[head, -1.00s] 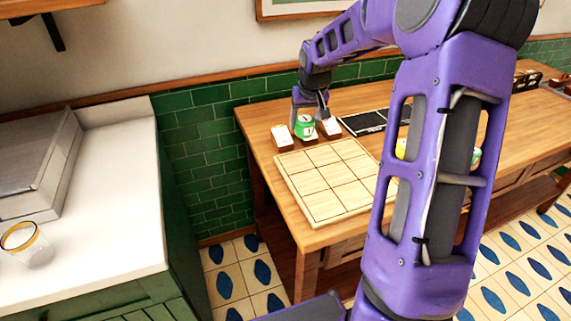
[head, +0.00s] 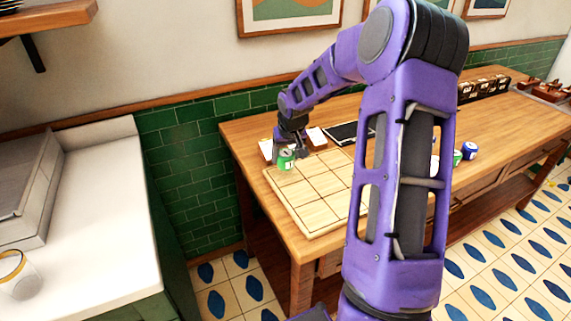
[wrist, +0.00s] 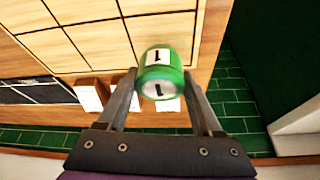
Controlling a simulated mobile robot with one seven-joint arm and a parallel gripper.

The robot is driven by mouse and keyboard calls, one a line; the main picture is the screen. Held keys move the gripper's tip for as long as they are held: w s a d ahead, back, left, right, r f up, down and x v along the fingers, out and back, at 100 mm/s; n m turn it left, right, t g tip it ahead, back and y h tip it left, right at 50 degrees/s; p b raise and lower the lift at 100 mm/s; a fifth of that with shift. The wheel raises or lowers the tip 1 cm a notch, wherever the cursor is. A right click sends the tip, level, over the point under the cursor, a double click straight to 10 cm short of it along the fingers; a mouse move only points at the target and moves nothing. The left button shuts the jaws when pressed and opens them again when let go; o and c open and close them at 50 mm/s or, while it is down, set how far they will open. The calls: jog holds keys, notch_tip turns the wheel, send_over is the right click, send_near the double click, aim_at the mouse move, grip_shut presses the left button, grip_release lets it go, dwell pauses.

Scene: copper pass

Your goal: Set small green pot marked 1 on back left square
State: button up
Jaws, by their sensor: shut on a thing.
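The small green pot (head: 286,160) has white labels on its lid and side, and the wrist view shows it (wrist: 161,66) with the mark 1. My gripper (head: 286,148) is shut on it, with one finger on each side in the wrist view (wrist: 160,82). The pale wooden board (head: 318,218) carries a grid of squares. The pot is at the board's back left corner, in front of the back left square (wrist: 163,37) in the wrist view and partly hiding it. I cannot tell whether its base touches the board.
Wooden blocks with white cards (head: 317,138) stand just behind the board, close to my gripper. A black slate (head: 345,132) lies to their right. A blue pot (head: 470,150) and a green pot (head: 457,158) stand right of my arm. The board's visible squares look empty.

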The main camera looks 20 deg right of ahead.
aim_at(286, 163)
jog(key=shift+f, duration=1.4)
jog(key=shift+f, duration=0.15)
jog(key=o, duration=1.5)
jog(key=shift+r, duration=0.25)
jog(key=v, duration=1.1)
jog(key=shift+s+r, duration=0.1)
jog(key=shift+r, duration=0.3)
